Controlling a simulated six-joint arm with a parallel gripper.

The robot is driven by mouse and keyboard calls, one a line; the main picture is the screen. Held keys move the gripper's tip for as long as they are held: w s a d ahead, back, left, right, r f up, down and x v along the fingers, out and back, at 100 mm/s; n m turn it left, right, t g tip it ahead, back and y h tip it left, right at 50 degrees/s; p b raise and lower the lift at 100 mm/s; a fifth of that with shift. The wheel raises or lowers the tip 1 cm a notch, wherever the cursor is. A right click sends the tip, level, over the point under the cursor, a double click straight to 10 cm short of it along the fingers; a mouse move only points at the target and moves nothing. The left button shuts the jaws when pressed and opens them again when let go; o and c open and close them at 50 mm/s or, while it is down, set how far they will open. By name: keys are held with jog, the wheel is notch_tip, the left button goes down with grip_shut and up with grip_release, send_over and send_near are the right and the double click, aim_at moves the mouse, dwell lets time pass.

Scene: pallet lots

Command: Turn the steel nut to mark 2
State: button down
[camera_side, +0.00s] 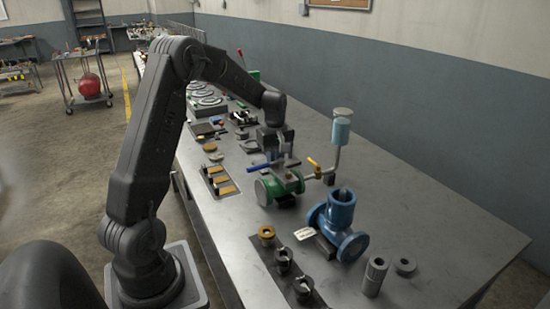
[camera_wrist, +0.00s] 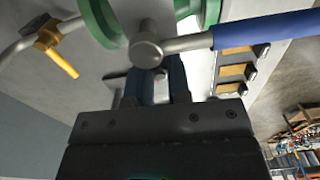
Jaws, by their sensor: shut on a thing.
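A green valve (camera_side: 283,186) lies on the grey bench, with a blue lever handle (camera_side: 262,165) on top. In the wrist view the blue handle (camera_wrist: 265,30) runs right from a round steel nut (camera_wrist: 146,52) at the hub, beside the green valve body (camera_wrist: 105,20). My gripper (camera_side: 281,155) points down over the valve top. In the wrist view my gripper's fingers (camera_wrist: 156,74) reach to the steel nut and are shut on it; their tips are partly hidden behind it. I cannot make out any numbered marks.
A pipe with a yellow lever (camera_side: 313,162) and light-blue cylinder (camera_side: 341,130) stands right of the valve. A blue pipe fitting (camera_side: 340,222) stands in front. A tray of yellow-topped blocks (camera_side: 219,180) lies left.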

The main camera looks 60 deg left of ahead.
jog(key=c, duration=1.1)
grip_release()
jog(key=shift+o, duration=0.2)
notch_tip(320, 180, up, 14)
jog(key=s+d+r+m+t, duration=0.1)
jog(key=s+d+r+m, duration=0.15)
jog(key=d, duration=0.25)
jog(key=s+d+r+m, duration=0.1)
jog(key=d+m, duration=0.2)
jog(key=d, duration=0.3)
jog(key=s+d+f+m+t, duration=0.2)
jog(key=s+d+m, duration=0.4)
jog(key=s+d, duration=0.2)
jog(key=s+d+f+m+t, duration=0.1)
jog(key=s+d+m+t, duration=0.1)
jog(key=s+d+m, duration=0.4)
jog(key=shift+s+d+f+t, duration=0.3)
jog(key=shift+s+d+f, duration=0.1)
jog(key=shift+s+d, duration=0.6)
